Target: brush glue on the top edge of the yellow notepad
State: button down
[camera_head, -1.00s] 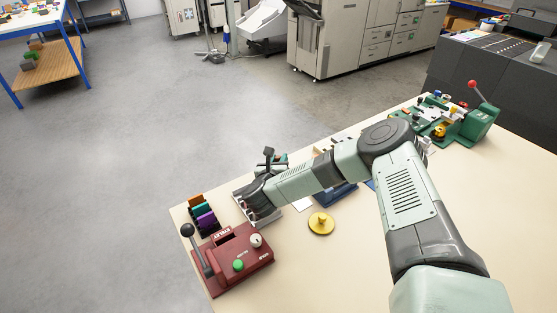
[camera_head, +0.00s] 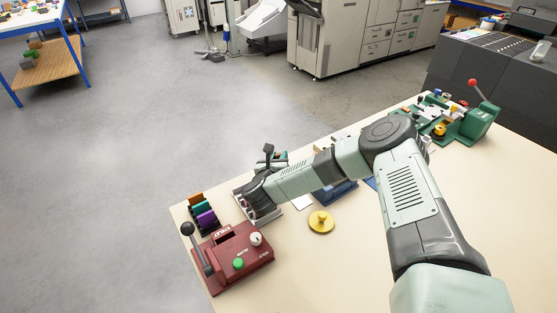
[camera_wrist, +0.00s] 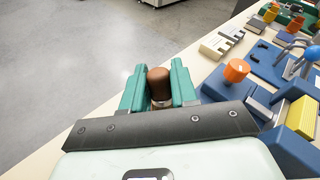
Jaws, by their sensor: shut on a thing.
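My gripper (camera_wrist: 160,88) has its teal fingers shut on a brown rounded handle (camera_wrist: 159,82) in the wrist view. This looks like the end of the glue brush; its bristles are hidden. A yellow block with a ribbed side (camera_wrist: 302,116), which looks like the yellow notepad, sits in a blue holder (camera_wrist: 290,148) at the right of the wrist view, apart from my gripper. Its top edge is not clear, and I cannot tell whether there is glue on it. In the head view my arm hides most of this area.
An orange knob (camera_wrist: 236,70) stands on a blue base right of my gripper. A dark red machine with a lever (camera_head: 232,258), a colored rack (camera_head: 203,215) and a yellow disc (camera_head: 321,222) are on the table. A green machine (camera_head: 450,122) stands at the far right.

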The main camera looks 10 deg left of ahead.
aim_at(279, 155)
jog(key=shift+r, duration=3.05)
